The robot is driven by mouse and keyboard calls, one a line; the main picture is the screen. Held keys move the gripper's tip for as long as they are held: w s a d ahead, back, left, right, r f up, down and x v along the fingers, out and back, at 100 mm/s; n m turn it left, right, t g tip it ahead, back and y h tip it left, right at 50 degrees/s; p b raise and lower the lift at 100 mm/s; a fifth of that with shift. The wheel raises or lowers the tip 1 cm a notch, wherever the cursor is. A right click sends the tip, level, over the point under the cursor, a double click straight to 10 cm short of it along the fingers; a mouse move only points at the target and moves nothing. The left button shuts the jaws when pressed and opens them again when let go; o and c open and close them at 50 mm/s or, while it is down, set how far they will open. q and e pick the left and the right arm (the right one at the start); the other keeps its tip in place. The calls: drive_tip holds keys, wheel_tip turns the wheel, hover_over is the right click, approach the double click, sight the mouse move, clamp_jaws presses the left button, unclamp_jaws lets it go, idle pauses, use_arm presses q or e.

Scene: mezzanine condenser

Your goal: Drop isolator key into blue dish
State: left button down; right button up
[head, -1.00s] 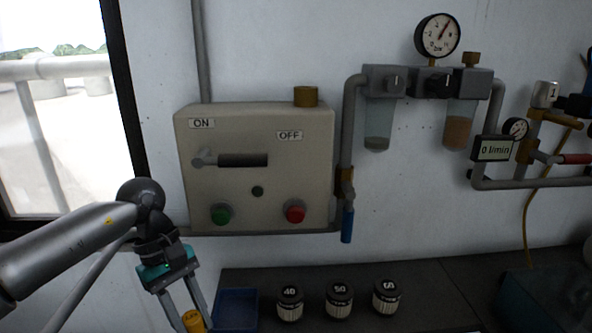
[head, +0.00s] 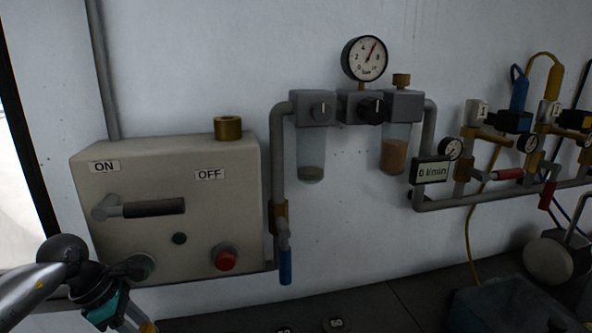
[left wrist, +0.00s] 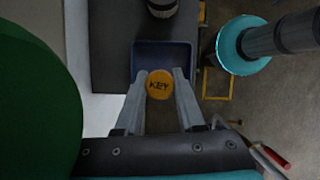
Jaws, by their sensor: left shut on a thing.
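The isolator key shows as a round yellow piece marked KEY (left wrist: 159,85) in the left wrist view. My left gripper (left wrist: 160,80) is shut on it, with a finger on either side. The blue dish (left wrist: 184,50) lies beyond and below the fingertips, so the key overlaps its near part in this view. The height of the key above the dish cannot be told. In the head view my left gripper (head: 128,325) is cut off by the bottom edge, and the dish is out of sight. My right gripper is not seen.
A switch box (head: 230,175) with a lever, a green button and a red button (head: 225,258) is on the wall close to my left arm. Pipes, a gauge (head: 365,58) and filter bowls are to its right. A dark bench (head: 385,310) runs below.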

use_arm(q)
wheel_tip(320, 180, down, 5)
drive_tip(key=b, duration=0.2)
drive_tip(key=shift+b, duration=0.35)
drive_tip(key=shift+r, duration=0.1)
drive_tip(key=shift+c, duration=2.2)
unclamp_jaws()
drive_tip(key=v, duration=1.2)
drive_tip(key=shift+p, duration=0.35)
